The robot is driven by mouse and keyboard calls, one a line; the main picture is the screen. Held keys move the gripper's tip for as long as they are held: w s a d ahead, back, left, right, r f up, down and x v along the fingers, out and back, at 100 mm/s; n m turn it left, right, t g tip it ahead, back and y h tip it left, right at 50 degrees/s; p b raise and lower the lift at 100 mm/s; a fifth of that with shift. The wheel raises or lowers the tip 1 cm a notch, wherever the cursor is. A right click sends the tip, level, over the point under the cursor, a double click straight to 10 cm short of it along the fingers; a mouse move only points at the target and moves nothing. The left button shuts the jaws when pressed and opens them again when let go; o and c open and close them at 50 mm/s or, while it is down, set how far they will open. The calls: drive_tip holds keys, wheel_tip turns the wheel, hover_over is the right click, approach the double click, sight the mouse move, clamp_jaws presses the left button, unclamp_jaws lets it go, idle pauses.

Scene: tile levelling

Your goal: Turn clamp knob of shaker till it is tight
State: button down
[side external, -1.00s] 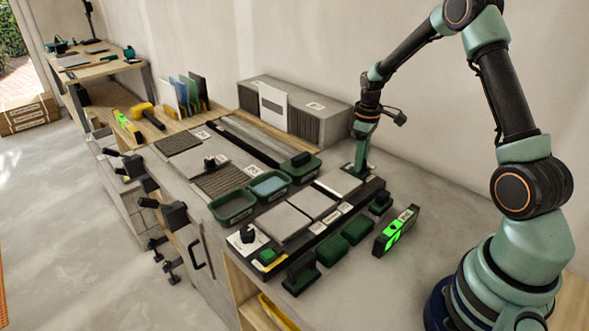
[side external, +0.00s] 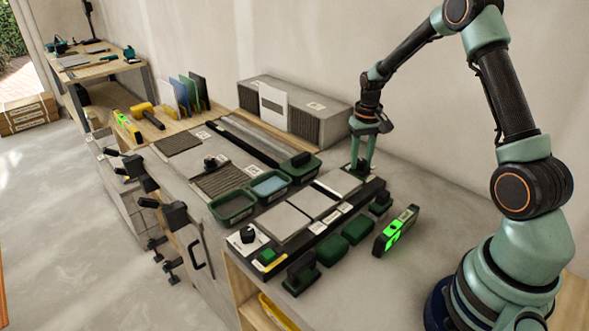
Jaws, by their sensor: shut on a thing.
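The shaker (side external: 374,188) looks like the long dark base that carries a row of pale tiles. My gripper (side external: 362,163) points down at its far end, by the back wall. Its two green fingers stand side by side, shut on a small dark knob (side external: 362,166), which seems to be the clamp knob. The fingers hide much of the knob, so how tight it is cannot be seen. Another black knob (side external: 247,234) stands on a white plate at the near left end.
A level with green lit panels (side external: 396,231) stands right of the base, near green blocks (side external: 357,229). Green trays (side external: 233,207) lie to the left. A grey ribbed box (side external: 300,108) stands behind. Bare bench (side external: 440,215) lies on the right.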

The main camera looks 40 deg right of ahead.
sight(361, 161)
drive_tip(key=m, duration=0.7)
drive_tip(key=shift+r, duration=0.1)
drive_tip(key=m, duration=0.7)
idle(0.3)
drive_tip(key=c, duration=0.5)
unclamp_jaws()
wheel_tip(361, 161, up, 12)
idle(0.4)
